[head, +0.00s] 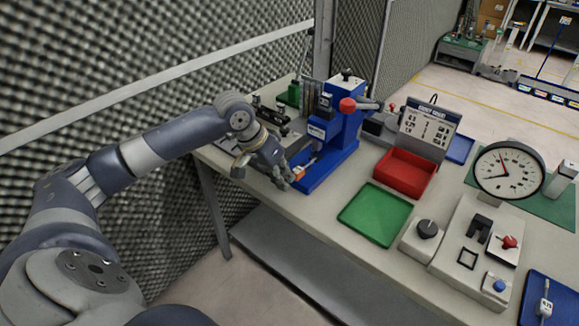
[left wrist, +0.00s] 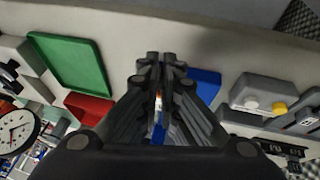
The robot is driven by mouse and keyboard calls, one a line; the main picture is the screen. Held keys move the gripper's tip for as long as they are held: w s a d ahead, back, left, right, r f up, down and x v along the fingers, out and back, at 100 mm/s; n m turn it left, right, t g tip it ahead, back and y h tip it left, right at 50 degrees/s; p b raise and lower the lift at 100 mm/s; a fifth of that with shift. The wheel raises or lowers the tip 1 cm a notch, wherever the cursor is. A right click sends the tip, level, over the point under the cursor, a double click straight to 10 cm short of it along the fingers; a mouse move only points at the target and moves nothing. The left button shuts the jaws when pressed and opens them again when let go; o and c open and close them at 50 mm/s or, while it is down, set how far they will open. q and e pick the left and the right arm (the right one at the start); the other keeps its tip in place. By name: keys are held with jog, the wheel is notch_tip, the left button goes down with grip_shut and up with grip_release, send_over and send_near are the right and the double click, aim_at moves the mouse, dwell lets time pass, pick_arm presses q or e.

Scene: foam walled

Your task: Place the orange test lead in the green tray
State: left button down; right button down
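My left gripper (head: 283,178) is at the near edge of the workbench, beside the blue base of the press. In the left wrist view its fingertips (left wrist: 160,60) are drawn close together, with only a narrow gap between the fingers. A small orange piece (head: 299,172), likely the orange test lead, shows just beyond the fingers by the blue base. A bit of orange also shows through the finger gap in the left wrist view (left wrist: 158,97). I see no lead clearly pinched at the tips. The green tray (head: 375,214) lies flat and empty, right of the gripper. My right gripper is out of view.
The blue press (head: 340,135) with a red-knobbed lever stands just behind the gripper. A red bin (head: 405,173) with a sign board is behind the green tray. A grey control box (head: 476,245) and a round dial (head: 509,170) stand to the right. A foam wall is at left.

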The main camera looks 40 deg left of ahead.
pick_arm(q)
jog(key=w+a+f+p, duration=0.1)
jog(key=w, duration=0.1)
jog(key=w+f+p, duration=0.1)
jog(key=w, duration=0.1)
jog(key=w+a+p, duration=0.1)
jog(key=w, duration=0.1)
jog(key=shift+w+a+f, duration=0.3)
jog(key=shift+a+f, duration=0.05)
jog(key=shift+f, duration=0.5)
jog(key=shift+f+p, duration=0.2)
jog(key=shift+p, duration=0.1)
jog(key=c, duration=1.8)
grip_release()
